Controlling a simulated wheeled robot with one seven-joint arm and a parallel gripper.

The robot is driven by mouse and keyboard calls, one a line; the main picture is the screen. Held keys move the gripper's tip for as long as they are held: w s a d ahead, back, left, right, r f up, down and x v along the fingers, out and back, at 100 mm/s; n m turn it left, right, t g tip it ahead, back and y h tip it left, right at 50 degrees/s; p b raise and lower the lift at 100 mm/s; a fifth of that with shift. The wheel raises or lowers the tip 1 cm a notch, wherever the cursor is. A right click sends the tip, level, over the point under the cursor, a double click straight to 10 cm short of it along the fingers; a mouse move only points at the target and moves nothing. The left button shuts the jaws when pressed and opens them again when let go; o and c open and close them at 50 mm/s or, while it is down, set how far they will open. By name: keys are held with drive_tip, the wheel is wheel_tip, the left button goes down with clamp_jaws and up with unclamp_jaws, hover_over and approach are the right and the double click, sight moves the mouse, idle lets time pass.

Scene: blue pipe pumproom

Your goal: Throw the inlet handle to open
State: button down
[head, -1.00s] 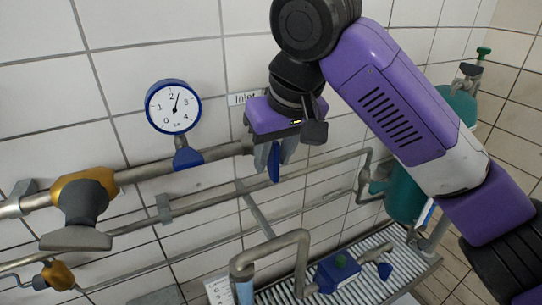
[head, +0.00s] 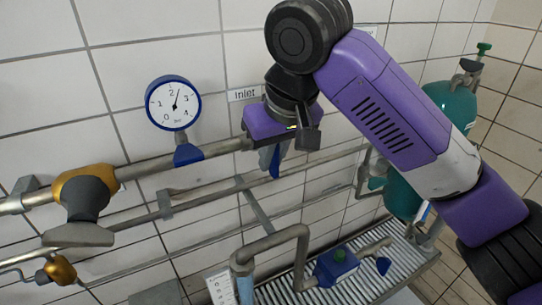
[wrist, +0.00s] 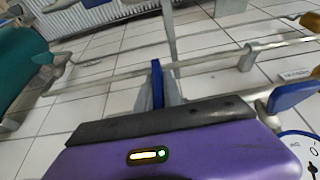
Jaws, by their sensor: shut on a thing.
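The inlet handle, a blue lever (head: 276,163), sits at the right end of the upper pipe, below the "Inlet" label (head: 244,94). My gripper (head: 269,160) reaches it from above, with its grey fingers pointing down. It is shut on the lever, and part of the lever shows beside the fingers. In the wrist view the blue lever (wrist: 157,84) stands between the grey fingers, beyond the purple gripper body. The lever's pivot and the valve body are hidden behind my gripper.
A blue-rimmed gauge (head: 173,104) is on the pipe to the left. Farther left is a brass valve with a grey handle (head: 82,205). Thinner pipes run below. A green tank (head: 448,108) stands at right, and a slatted grate (head: 340,285) lies below.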

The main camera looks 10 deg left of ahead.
drive_tip(key=shift+t, duration=0.3)
drive_tip(key=t+h, duration=0.1)
drive_tip(key=h, duration=0.1)
drive_tip(key=n+t+h, duration=0.1)
drive_tip(key=t+h, duration=0.1)
drive_tip(key=shift+w+d+r+h, duration=0.1)
drive_tip(key=shift+d+r+h, duration=0.1)
drive_tip(key=shift+h, duration=0.2)
drive_tip(key=n+t+h, duration=0.1)
drive_tip(key=t+h, duration=0.2)
drive_tip(key=shift+r+n+t+h, duration=0.1)
drive_tip(key=shift+n+t+h, duration=0.2)
drive_tip(key=shift+h, duration=0.1)
drive_tip(key=c, duration=1.5)
unclamp_jaws()
drive_tip(key=shift+b+v, duration=1.15)
drive_tip(key=shift+v, duration=2.7)
drive_tip(key=shift+a, duration=0.1)
